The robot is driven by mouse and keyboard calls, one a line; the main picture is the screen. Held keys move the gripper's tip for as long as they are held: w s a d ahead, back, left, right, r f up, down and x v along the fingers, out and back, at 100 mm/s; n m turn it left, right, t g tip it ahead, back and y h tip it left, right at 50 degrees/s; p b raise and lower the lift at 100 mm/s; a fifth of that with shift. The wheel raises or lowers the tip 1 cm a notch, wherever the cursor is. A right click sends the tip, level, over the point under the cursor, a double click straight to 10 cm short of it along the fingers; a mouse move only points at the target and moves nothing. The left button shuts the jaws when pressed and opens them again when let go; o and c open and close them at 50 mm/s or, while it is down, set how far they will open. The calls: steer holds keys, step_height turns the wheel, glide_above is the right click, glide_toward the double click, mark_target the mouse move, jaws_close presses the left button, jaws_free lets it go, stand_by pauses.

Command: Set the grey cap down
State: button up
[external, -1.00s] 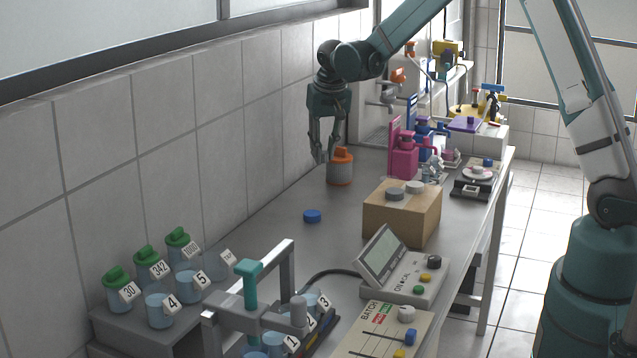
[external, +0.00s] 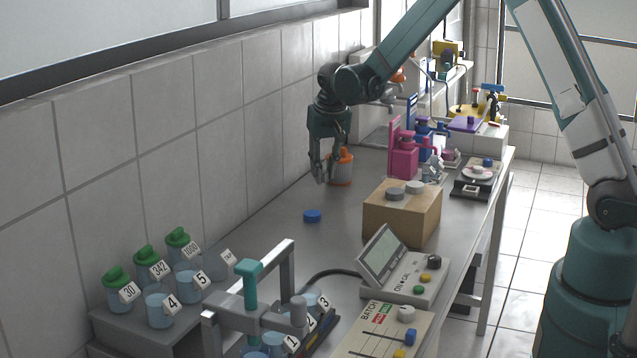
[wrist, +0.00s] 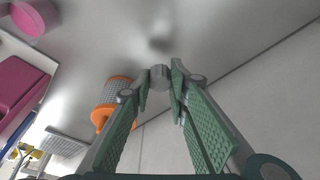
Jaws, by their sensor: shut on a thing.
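I cannot tell whether the cap touches the bench. The cap is too small to make out in the external view. The orange-capped jar also shows beside the left finger in the wrist view (wrist: 112,95).
A blue cap (external: 312,216) lies on the bench (external: 270,240) in front of my gripper. A cardboard box (external: 402,215) with a grey and a pale round piece on top stands to the right. Bare bench surrounds the blue cap.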

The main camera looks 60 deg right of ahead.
mark_target(324, 182)
steer(key=shift+f, duration=0.25)
steer(key=shift+f, duration=1.8)
steer(key=shift+f+b, duration=0.2)
steer(key=shift+b, duration=0.1)
steer(key=o, duration=0.7)
steer(key=shift+r, duration=0.1)
steer(key=shift+r, duration=0.1)
steer(key=shift+p+v, duration=0.5)
steer(key=shift+v, duration=5.55)
steer(key=shift+a, duration=0.1)
